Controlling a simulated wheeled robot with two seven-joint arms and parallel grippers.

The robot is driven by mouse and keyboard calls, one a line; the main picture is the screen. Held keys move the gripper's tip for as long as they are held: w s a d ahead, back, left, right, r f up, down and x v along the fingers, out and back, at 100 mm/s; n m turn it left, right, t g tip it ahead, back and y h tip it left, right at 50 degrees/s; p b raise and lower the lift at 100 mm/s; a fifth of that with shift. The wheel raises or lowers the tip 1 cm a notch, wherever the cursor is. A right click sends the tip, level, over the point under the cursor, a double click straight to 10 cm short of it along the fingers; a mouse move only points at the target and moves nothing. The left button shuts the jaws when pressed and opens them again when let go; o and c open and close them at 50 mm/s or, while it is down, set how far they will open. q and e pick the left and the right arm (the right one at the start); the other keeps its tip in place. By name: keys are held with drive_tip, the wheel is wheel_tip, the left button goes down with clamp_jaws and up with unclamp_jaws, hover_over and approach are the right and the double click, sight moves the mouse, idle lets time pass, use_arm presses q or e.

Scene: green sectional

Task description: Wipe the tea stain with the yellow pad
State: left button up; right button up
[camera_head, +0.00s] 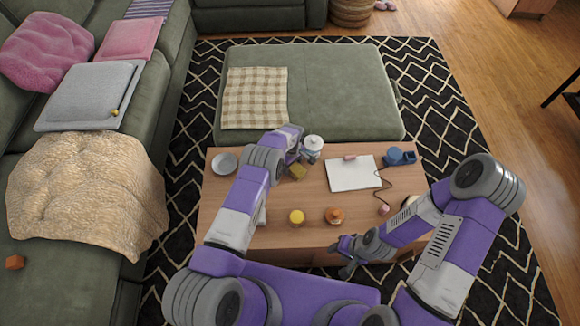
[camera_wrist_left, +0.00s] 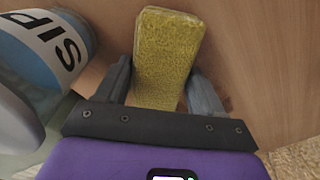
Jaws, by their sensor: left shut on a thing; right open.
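The yellow pad (camera_head: 298,172) is over the back-left part of the wooden coffee table (camera_head: 310,195). In the left wrist view the pad (camera_wrist_left: 167,50) is a rough yellow block between the two dark fingers. My left gripper (camera_wrist_left: 162,85) is shut on it; whether the pad touches the table I cannot tell. A small darker brown patch (camera_wrist_left: 226,103) shows on the wood beside the right-hand finger; I cannot tell if it is the tea stain. No clear stain shows in the head view. My right gripper (camera_head: 346,257) is open and empty near the table's front edge.
A white and blue lettered container (camera_head: 313,147) stands close to my left gripper. A bowl (camera_head: 225,163), white pad of paper (camera_head: 352,174), blue items (camera_head: 400,156), a yellow item (camera_head: 296,217) and an orange item (camera_head: 334,215) are on the table. A green ottoman (camera_head: 335,90) is behind.

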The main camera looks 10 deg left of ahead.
use_arm(q)
drive_tip(key=shift+w+a+f, duration=0.1)
drive_tip(key=shift+w+a, duration=0.1)
drive_tip(key=shift+w, duration=0.1)
